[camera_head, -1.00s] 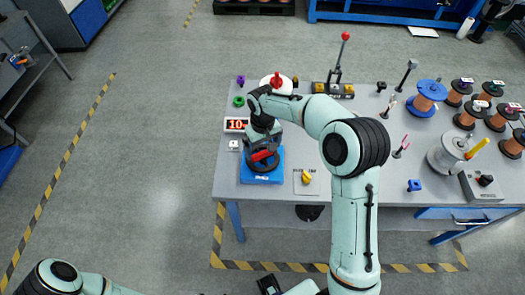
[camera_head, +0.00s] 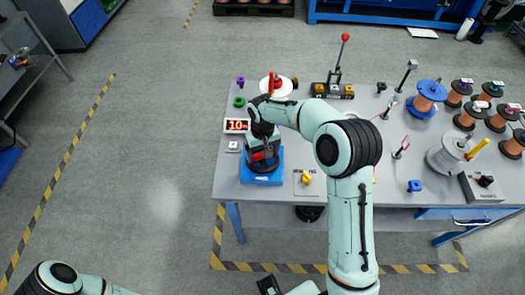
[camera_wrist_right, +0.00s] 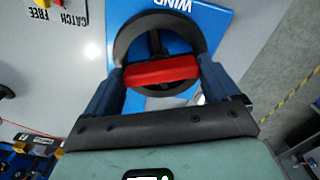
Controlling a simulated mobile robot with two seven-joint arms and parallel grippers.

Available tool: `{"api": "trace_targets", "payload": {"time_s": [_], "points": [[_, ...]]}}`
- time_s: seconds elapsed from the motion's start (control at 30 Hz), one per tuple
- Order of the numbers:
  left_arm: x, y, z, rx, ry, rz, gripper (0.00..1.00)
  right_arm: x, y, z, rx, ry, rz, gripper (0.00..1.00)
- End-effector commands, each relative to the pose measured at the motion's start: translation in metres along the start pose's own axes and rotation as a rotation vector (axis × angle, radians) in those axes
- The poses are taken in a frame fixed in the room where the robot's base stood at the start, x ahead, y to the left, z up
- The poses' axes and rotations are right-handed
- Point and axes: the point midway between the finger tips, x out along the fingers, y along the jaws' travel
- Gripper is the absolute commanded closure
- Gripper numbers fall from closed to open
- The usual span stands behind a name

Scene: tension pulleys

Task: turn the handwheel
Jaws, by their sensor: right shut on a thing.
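The handwheel is a dark ring with spokes and a red grip, on a blue base marked WIND (camera_head: 262,179) at the left front of the table. In the right wrist view the ring (camera_wrist_right: 124,42) lies just ahead of my right gripper. The red grip (camera_wrist_right: 162,70) sits crosswise between the two dark blue fingers, which are shut on it. In the head view my right gripper (camera_head: 262,156) comes down over the wheel from above and hides much of the ring.
A red-digit display (camera_head: 237,125) stands left of the wheel. A yellow knob (camera_head: 307,178) on a plate marked with lettering is to its right. A red-tipped lever (camera_head: 345,38) rises behind. Several copper spools fill the right side. The table's front edge is close to the blue base.

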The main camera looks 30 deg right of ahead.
Motion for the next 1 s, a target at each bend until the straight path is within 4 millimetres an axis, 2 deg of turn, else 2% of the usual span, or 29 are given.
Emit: {"api": "trace_targets", "payload": {"time_s": [0.27,0.3,0.33,0.67,0.77,1.0], "points": [[0.000,0.000,0.000,0.000,0.000,0.000,1.00,-0.001,0.000,0.000,0.026,0.000,0.000,0.41],[0.000,0.000,0.000,0.000,0.000,0.000,1.00,-0.001,0.000,0.000,0.026,0.000,0.000,0.07],[0.000,0.000,0.000,0.000,0.000,0.000,1.00,-0.001,0.000,0.000,0.026,0.000,0.000,0.00],[-0.001,0.000,0.000,0.000,0.000,0.000,1.00,-0.007,0.000,-0.001,0.025,0.003,0.000,0.00],[-0.002,0.001,0.000,0.000,0.001,0.000,1.00,-0.021,0.000,-0.001,0.024,0.005,0.000,0.00],[-0.007,0.003,-0.002,0.001,0.004,0.001,1.00,-0.075,-0.001,-0.001,0.025,0.006,-0.002,0.00]]}}
